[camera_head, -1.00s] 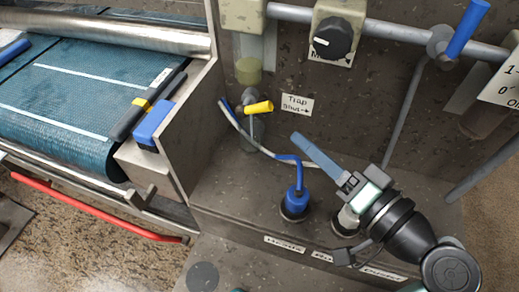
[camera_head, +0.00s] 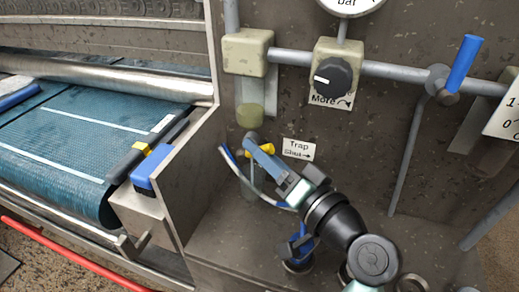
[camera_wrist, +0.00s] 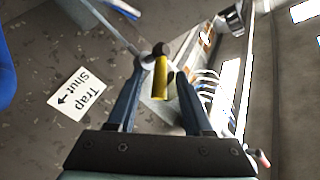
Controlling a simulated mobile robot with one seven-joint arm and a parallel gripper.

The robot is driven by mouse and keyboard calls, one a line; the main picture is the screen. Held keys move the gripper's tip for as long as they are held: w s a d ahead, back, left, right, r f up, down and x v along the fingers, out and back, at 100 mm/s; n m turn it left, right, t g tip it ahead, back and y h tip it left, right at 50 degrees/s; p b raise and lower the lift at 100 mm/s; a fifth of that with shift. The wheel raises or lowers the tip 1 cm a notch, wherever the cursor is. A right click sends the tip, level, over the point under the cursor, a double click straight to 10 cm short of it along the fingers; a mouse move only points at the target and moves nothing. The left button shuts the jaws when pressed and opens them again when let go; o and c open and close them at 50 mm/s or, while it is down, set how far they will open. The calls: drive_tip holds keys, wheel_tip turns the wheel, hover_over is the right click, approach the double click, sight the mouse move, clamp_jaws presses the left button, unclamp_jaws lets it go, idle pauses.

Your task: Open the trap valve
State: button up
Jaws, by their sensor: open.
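The trap valve has a yellow lever handle (camera_wrist: 161,78) that sits between my open fingers in the wrist view. In the head view a part of the yellow handle (camera_head: 268,149) shows beside my gripper (camera_head: 252,141), which hides the rest. My gripper (camera_wrist: 152,85) is open, with one finger on each side of the handle; I cannot tell whether either touches it. The label "Trap Shut" with an arrow (camera_head: 298,149) is on the wall right of the valve, and also shows in the wrist view (camera_wrist: 81,94).
A black knob (camera_head: 333,77) on a beige box and a blue-handled valve (camera_head: 462,62) sit on the pipe above. A blue hose fitting (camera_head: 298,250) stands below my arm. The teal belt (camera_head: 70,140) lies left, behind a side panel.

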drive_tip(key=shift+w+a, duration=0.45)
drive_tip(key=shift+w, duration=0.15)
clamp_jaws()
